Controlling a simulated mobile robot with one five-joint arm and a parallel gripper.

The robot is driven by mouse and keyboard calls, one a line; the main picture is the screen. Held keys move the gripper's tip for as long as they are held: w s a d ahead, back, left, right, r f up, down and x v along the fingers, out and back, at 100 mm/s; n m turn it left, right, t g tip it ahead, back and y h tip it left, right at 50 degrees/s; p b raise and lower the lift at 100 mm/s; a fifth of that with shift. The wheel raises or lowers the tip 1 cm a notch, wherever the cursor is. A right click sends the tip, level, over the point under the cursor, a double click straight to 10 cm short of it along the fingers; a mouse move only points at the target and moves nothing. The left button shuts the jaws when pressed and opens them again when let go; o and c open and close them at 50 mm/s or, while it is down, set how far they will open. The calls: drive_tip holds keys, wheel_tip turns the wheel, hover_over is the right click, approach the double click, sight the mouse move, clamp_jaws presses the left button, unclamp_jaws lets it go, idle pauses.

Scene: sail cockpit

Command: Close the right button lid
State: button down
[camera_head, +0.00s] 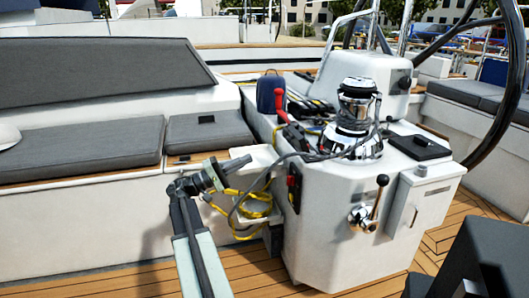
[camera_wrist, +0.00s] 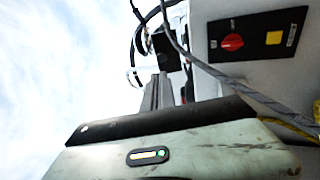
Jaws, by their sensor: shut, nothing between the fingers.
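My gripper (camera_head: 236,164) is shut and empty, reaching right toward the side of the white console (camera_head: 330,220). In the wrist view its grey fingers (camera_wrist: 158,92) point up the picture, with a dark block (camera_wrist: 166,50) just past their tips. I cannot tell whether they touch it. I cannot clearly make out the right button lid, or whether it is open. A black flat piece (camera_head: 418,147) lies on the console top, right of the chrome winch (camera_head: 355,125); I cannot tell whether it belongs to the buttons.
A dark panel (camera_wrist: 258,36) with a red knob (camera_wrist: 232,42) is on the console side. Yellow rope (camera_head: 250,212) and a grey line hang near my gripper. A winch handle (camera_head: 376,200) sticks out in front. Cushioned seats (camera_head: 80,147) are left; teak floor (camera_head: 250,270) is open in front.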

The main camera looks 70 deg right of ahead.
drive_tip(key=p, duration=0.4)
approach(295, 141)
drive_tip(key=r, duration=0.1)
drive_tip(key=s+d+r, duration=0.2)
drive_tip(key=shift+s+r, duration=0.25)
